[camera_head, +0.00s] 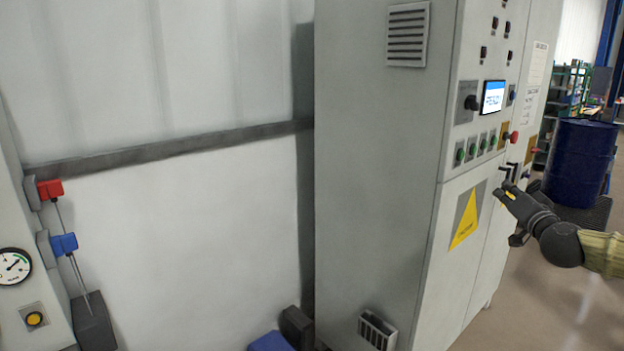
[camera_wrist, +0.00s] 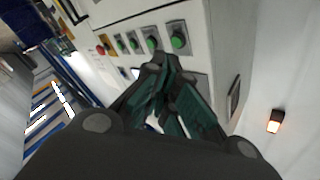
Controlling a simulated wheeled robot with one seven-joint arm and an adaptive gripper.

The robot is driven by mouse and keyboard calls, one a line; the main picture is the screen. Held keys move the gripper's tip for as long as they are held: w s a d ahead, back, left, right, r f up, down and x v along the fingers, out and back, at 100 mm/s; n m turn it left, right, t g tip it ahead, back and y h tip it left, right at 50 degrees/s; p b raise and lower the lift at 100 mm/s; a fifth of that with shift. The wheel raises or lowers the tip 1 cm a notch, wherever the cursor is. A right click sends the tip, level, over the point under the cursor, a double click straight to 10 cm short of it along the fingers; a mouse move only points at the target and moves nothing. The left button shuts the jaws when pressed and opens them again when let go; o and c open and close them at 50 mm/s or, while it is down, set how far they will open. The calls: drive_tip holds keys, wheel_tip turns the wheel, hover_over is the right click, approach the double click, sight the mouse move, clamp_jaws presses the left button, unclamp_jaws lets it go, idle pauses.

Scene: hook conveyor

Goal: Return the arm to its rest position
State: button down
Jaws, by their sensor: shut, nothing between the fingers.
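My gripper (camera_head: 503,190) is at the right in the head view, in front of the side of a tall grey control cabinet (camera_head: 385,170) that carries buttons. It looks shut, and I see nothing held in it. In the wrist view the fingers of my gripper (camera_wrist: 168,70) come together near the middle, pointing toward a row of green buttons (camera_wrist: 150,43). Whether the fingertips touch the cabinet cannot be told. My arm reaches in from the right edge of the head view.
The cabinet face has a small lit screen (camera_head: 493,97), a red button (camera_head: 514,137) and a yellow warning triangle (camera_head: 465,220). A blue barrel (camera_head: 580,160) stands behind my arm at the right. A gauge panel (camera_head: 15,266) is at the left. Floor is clear at lower right.

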drive_tip(key=s+a+f+n+g+y, duration=0.1)
drive_tip(key=s+a+f+g, duration=0.15)
drive_tip(key=a+f, duration=0.65)
drive_tip(key=s+a+f+n+g+y, duration=0.1)
drive_tip(key=s+a+f+n+g, duration=0.3)
drive_tip(key=f, duration=0.8)
drive_tip(key=s+a+f+m+g+y, duration=0.1)
drive_tip(key=s+a+f, duration=0.1)
drive_tip(key=a+f, duration=0.75)
drive_tip(key=s+a+f+n+g, duration=0.1)
drive_tip(key=s+a+f+g, duration=0.3)
drive_tip(key=s+f, duration=1.15)
drive_tip(key=s+f+g, duration=0.2)
drive_tip(key=s+f, duration=0.3)
drive_tip(key=s, duration=0.4)
drive_tip(key=s+f+n+g+h, duration=0.1)
drive_tip(key=s+f+g, duration=0.2)
drive_tip(key=s, duration=0.7)
drive_tip(key=s+f+n+g+h, duration=0.1)
drive_tip(key=s+f+g, duration=0.1)
drive_tip(key=s+f, duration=0.4)
drive_tip(key=s, duration=0.3)
drive_tip(key=shift+s+f+b, duration=0.25)
drive_tip(key=shift+f+b, duration=0.1)
drive_tip(key=shift+b, duration=0.05)
drive_tip(key=shift+a, duration=0.1)
